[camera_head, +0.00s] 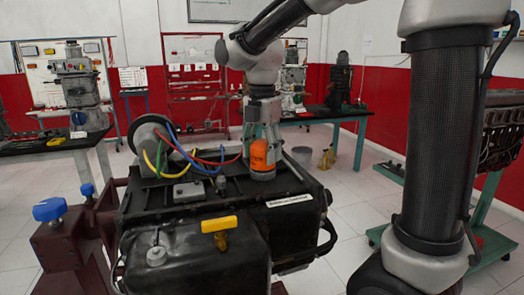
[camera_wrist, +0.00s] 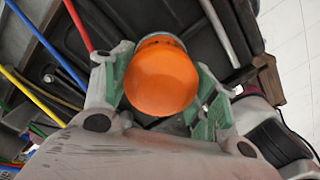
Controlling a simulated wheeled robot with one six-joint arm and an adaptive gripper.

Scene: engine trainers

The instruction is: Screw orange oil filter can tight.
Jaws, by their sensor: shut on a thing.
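The orange oil filter can (camera_head: 260,155) stands upright on top of the black engine trainer (camera_head: 180,255), near its far right side. In the wrist view the can (camera_wrist: 161,78) shows its rounded orange end, with a grey rim behind it. My gripper (camera_head: 262,142) comes down on the can from above. Its green-padded fingers (camera_wrist: 162,88) lie on both sides of the can and are shut on it. The can's seat on the engine is mostly hidden by the can itself, so I cannot tell how tight it sits.
Red, blue and yellow hoses (camera_head: 185,155) arch over the engine top left of the can. A yellow-handled valve (camera_head: 219,224) is on the near side. Blue knobs (camera_head: 50,209) stick out from the stand at left. Other trainers and benches stand along the walls.

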